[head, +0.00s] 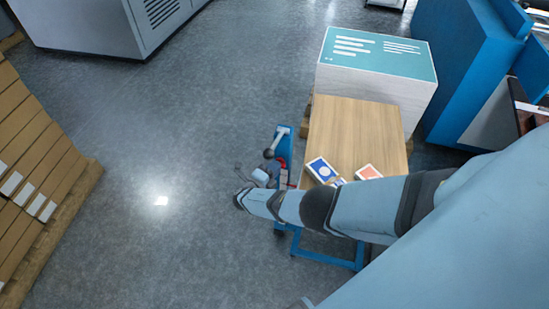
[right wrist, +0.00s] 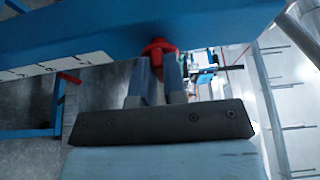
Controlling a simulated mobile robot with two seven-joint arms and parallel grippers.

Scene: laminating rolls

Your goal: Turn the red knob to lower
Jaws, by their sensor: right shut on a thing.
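The red knob (right wrist: 157,48) shows in the right wrist view, on the underside or side of a blue beam (right wrist: 110,36). The two fingers of my right gripper (right wrist: 158,66) are on either side of it, shut on it. In the head view my right arm reaches in from the right, with its gripper end (head: 262,177) beside the blue frame (head: 283,148) of a wood-topped table (head: 345,130). A bit of red shows there, but the knob is not clear in that view. My left gripper is not in view.
A blue-and-white card box (head: 322,169) and an orange one (head: 369,172) lie on the wooden top. A large white and teal box (head: 378,55) stands behind it. Stacked brown cartons (head: 35,150) are at the left. The grey floor between is clear.

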